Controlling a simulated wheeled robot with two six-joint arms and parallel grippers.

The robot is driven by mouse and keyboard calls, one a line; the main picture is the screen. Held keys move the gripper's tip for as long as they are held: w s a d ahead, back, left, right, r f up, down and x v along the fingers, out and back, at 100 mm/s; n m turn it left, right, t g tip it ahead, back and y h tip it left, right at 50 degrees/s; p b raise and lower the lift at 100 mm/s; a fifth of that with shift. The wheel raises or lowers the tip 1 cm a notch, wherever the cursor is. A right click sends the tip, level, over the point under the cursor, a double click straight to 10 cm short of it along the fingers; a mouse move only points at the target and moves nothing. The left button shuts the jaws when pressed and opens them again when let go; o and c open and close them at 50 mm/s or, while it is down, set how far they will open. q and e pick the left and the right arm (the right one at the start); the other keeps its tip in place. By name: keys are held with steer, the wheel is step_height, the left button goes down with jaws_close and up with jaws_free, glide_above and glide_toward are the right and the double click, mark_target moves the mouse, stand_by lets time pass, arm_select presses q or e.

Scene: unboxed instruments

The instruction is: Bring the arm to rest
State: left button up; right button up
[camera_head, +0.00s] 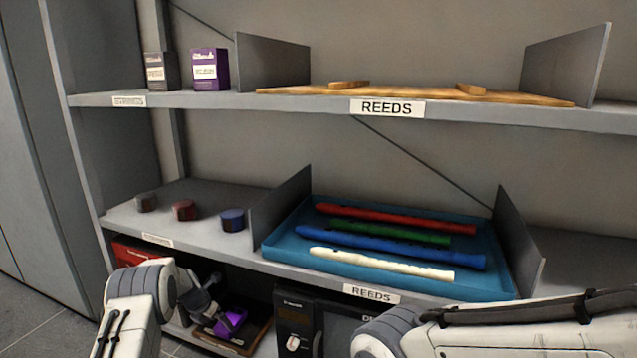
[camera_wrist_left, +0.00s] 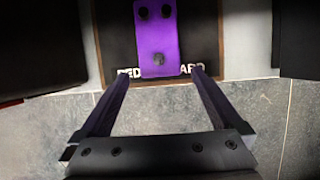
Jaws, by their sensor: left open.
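My left gripper (camera_head: 212,303) is open in front of the lowest shelf, at the lower left of the head view. In the left wrist view its two fingers (camera_wrist_left: 161,78) are spread with nothing gripped between them. A purple pedal (camera_wrist_left: 157,40) lies on a dark, lettered pedalboard (camera_wrist_left: 205,40) just beyond the fingertips. The purple pedal (camera_head: 231,320) also shows in the head view, partly behind the gripper. I cannot tell how far the fingertips are from it. My right arm crosses the lower right of the head view; its gripper does not show.
The middle shelf holds a blue tray (camera_head: 277,246) with several recorders, and small round tins (camera_head: 184,210). The upper shelf holds two boxes (camera_head: 210,70) and a wooden board (camera_head: 420,93). A black device (camera_head: 295,322) stands right of the pedalboard. Floor (camera_wrist_left: 50,140) lies in front.

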arm_select(q)
steer(key=s+a+p, duration=0.3)
steer(key=s+a, duration=0.1)
steer(key=s, duration=0.6)
steer(key=shift+s, duration=0.4)
